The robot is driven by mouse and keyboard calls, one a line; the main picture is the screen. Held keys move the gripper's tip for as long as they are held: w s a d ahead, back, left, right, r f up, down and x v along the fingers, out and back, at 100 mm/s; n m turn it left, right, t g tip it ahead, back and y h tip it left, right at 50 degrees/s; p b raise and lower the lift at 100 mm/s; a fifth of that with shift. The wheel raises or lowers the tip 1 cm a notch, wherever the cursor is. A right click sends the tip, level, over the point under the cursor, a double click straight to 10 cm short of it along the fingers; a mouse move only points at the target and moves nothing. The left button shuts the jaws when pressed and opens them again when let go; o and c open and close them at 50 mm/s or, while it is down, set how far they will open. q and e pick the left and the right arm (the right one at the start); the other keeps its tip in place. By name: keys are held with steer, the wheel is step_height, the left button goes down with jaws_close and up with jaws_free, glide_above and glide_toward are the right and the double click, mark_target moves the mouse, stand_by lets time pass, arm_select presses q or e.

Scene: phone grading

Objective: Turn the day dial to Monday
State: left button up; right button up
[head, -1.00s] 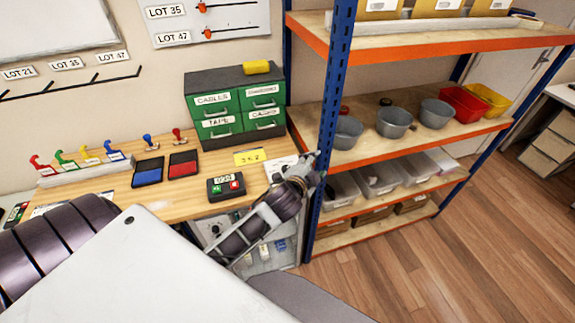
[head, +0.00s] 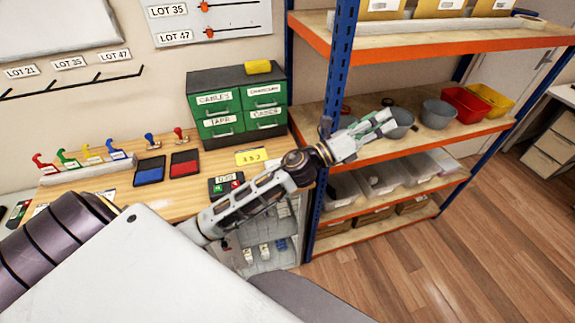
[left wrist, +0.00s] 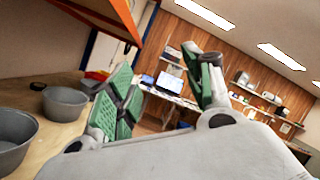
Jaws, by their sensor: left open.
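I cannot make out the day dial in either view. My left arm crosses the right end of the wooden bench (head: 110,205) and covers part of it. My left gripper (head: 380,119) is open and empty, with green finger pads. It is in front of the blue and orange shelf rack (head: 440,147), near the grey bowls. In the left wrist view its two green-padded fingers (left wrist: 165,88) are spread apart with nothing between them. My right gripper is in neither view.
Grey bowls (head: 438,114) and a red bin (head: 466,103) stand on the shelf, also seen beside my fingers. A blue upright (head: 327,130) stands close to my forearm. Green drawers (head: 215,100), ink pads (head: 150,170) and a yellow card (head: 251,156) are on the bench.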

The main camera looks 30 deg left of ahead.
arm_select(q)
steer(key=s+d+f+m+g+h, duration=0.1)
steer(key=s+d+m+g+h, duration=0.15)
steer(key=m+g, duration=0.5)
steer(key=s+d+f+m+g+h, duration=0.15)
steer(key=d+m+g, duration=0.25)
steer(key=m, duration=0.6)
steer(key=a+f+m+g+y, duration=0.4)
steer(key=f+m, duration=0.3)
steer(key=m, duration=0.2)
steer(key=a+f+m+g+y, duration=0.1)
steer(key=a+m+y, duration=0.2)
steer(key=a, duration=1)
steer(key=w+a+f+m+g+y, duration=0.1)
steer(key=a+m+y, duration=0.2)
steer(key=a+y, duration=0.7)
steer(key=a, duration=0.3)
steer(key=shift+a+f, duration=0.3)
steer(key=shift+a, duration=0.05)
steer(key=shift+f+g, duration=0.15)
steer(key=shift+g, duration=0.1)
steer(key=shift+f+p, duration=1.75)
steer(key=shift+f, duration=5)
